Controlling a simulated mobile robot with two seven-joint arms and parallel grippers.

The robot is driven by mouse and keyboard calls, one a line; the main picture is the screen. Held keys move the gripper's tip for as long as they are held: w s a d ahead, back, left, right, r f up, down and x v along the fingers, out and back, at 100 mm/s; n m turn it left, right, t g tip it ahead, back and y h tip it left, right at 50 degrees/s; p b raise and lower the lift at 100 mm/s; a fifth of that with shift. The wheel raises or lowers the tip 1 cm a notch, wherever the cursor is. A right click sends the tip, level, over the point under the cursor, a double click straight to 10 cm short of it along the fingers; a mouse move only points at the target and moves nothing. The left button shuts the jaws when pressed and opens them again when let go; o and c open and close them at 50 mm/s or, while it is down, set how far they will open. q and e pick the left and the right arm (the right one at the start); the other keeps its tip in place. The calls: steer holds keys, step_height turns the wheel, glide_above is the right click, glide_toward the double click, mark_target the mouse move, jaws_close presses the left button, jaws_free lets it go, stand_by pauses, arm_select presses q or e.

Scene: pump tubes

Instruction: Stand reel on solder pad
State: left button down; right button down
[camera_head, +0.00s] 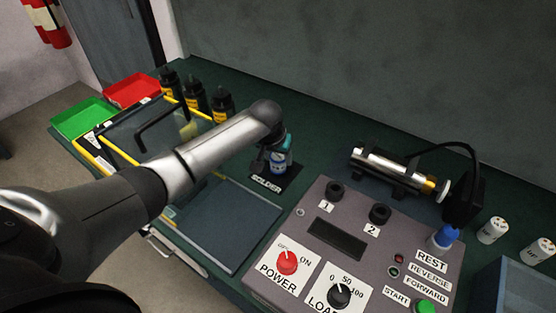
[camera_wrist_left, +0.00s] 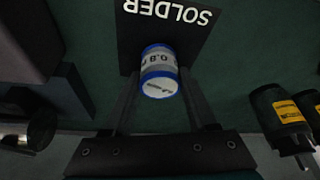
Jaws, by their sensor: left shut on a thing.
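The solder reel (camera_head: 280,162) is a small white and blue cylinder, upright over the black solder pad (camera_head: 290,181), which carries the white word SOLDER. My left gripper (camera_head: 278,152) comes down from above and is shut on the reel; the wrist hides part of the fingers in the head view. In the left wrist view the fingers (camera_wrist_left: 159,80) are on both sides of the reel (camera_wrist_left: 158,66), whose label reads 0.8. The pad (camera_wrist_left: 135,45) is beyond it there. I cannot tell whether the reel's base touches the pad. My right gripper is out of view.
A grey control box (camera_head: 335,215) with knobs is to the right, and a metal pump tube (camera_head: 385,167) lies behind it. Several black bottles (camera_head: 195,97) stand at the back left. A dark flat panel (camera_head: 225,225) lies in front of the pad. Green bench shows behind the pad.

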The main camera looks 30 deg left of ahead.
arm_select(q)
steer(key=shift+f, duration=0.2)
steer(key=shift+f, duration=0.15)
steer(key=shift+c, duration=1)
jaws_free()
steer(key=shift+r, duration=0.55)
steer(key=p+v, duration=0.4)
steer(key=v, duration=0.7)
steer(key=shift+s+r, duration=0.15)
